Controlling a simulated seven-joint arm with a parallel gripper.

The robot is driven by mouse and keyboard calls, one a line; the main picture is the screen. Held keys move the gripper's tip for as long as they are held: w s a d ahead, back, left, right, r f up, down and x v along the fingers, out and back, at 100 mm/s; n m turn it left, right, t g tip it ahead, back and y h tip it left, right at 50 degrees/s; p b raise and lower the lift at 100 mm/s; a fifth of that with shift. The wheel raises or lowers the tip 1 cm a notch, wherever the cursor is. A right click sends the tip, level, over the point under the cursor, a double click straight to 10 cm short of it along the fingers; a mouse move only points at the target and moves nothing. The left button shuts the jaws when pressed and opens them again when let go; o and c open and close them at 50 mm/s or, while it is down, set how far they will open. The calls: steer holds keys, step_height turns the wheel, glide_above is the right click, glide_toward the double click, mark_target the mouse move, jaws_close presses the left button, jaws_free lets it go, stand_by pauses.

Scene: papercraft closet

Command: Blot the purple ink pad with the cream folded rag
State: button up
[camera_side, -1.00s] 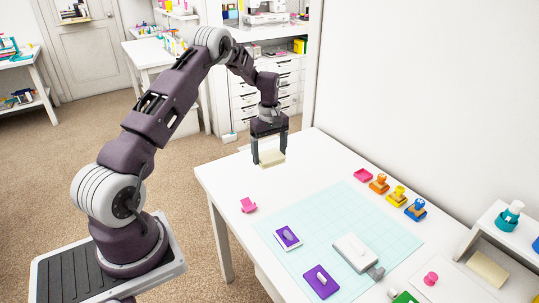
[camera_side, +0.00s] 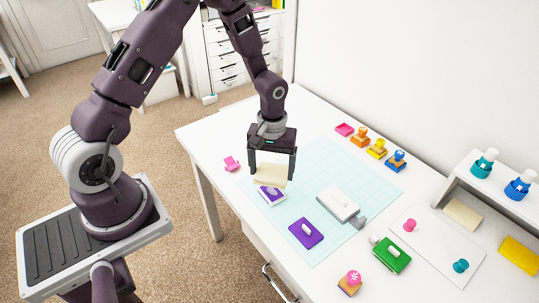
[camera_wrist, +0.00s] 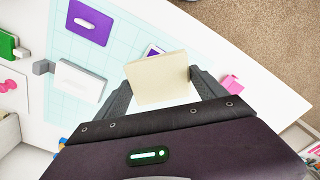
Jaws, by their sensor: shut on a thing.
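My gripper (camera_side: 271,177) is shut on the cream folded rag (camera_side: 268,174), which sits between the two fingers and also shows in the wrist view (camera_wrist: 158,78). The rag hangs at or just above a white-edged ink pad with a purple face (camera_side: 270,198). The rag hides part of this pad in both views; only a purple corner shows in the wrist view (camera_wrist: 153,50). I cannot tell whether rag and pad touch. A flat purple piece with a pale bar on it (camera_side: 306,232) lies on the mat in front of the pad, apart from it.
A white block with a grey end (camera_side: 338,203) lies on the pale blue gridded mat (camera_side: 330,165). A pink piece (camera_side: 231,163) lies to the left. Colored stamps (camera_side: 376,149) stand at the back right. A green pad (camera_side: 391,256) and a pink-topped stamp (camera_side: 349,283) are at the front.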

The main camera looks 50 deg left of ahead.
mark_target(271, 192)
steer(key=shift+f, duration=2.3)
steer(key=shift+f, duration=0.7)
steer(key=shift+s+f, duration=0.1)
steer(key=shift+f, duration=0.05)
stand_by(0.6)
steer(key=o, duration=0.5)
steer(key=c, duration=0.9)
steer(key=shift+r, duration=3.1)
steer(key=shift+c, duration=0.2)
